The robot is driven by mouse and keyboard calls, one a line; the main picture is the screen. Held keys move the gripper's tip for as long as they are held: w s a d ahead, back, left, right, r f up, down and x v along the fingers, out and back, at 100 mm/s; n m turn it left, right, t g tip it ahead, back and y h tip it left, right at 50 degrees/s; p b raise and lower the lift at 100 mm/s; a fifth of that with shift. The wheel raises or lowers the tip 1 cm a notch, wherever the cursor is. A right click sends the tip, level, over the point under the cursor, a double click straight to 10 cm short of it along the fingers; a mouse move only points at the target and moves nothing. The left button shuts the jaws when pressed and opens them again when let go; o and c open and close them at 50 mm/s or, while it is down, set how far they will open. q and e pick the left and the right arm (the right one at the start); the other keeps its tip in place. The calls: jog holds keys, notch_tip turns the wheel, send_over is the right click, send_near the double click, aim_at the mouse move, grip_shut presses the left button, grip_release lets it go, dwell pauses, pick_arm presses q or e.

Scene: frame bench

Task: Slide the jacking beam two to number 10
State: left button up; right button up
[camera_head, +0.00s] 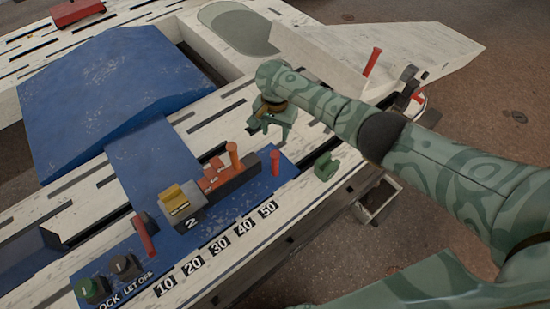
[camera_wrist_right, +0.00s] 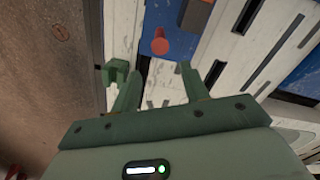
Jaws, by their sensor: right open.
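A dark block marked 2 (camera_head: 191,221) with a yellow top (camera_head: 178,201) sits on the blue plate above the number strip. A longer dark beam with orange pieces and an upright orange handle (camera_head: 234,156) extends from it toward the upper right. The label 10 (camera_head: 165,287) is at the lower left end of the strip, below the block. My right gripper (camera_head: 266,123) is open and empty, above the white bench beyond the orange handle. In the right wrist view its fingers (camera_wrist_right: 157,82) are apart, with a red peg (camera_wrist_right: 160,43) ahead of them. My left gripper is not in view.
Red pegs stand at either side of the beam, one left (camera_head: 146,238) and one right (camera_head: 275,162). A green bracket (camera_head: 325,167) is on the bench edge. Green and dark knobs (camera_head: 90,290) are at lower left. A large blue ramp (camera_head: 105,90) rises behind.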

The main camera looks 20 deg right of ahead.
jog(key=b, duration=0.2)
send_over(275, 154)
notch_tip(275, 154, down, 4)
jog(key=shift+s+f, duration=0.1)
jog(key=shift+f, duration=0.1)
pick_arm(q)
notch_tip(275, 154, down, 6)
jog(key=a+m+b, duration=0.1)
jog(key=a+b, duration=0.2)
jog(key=b, duration=0.4)
pick_arm(e)
notch_tip(275, 154, down, 9)
jog(key=shift+f, duration=0.2)
jog(key=shift+f+b, duration=0.55)
jog(key=shift+f, duration=0.35)
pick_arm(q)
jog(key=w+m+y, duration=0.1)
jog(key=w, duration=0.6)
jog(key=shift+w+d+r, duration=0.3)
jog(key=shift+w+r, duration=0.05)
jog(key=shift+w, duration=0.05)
pick_arm(e)
jog(key=shift+f, duration=0.1)
grip_shut()
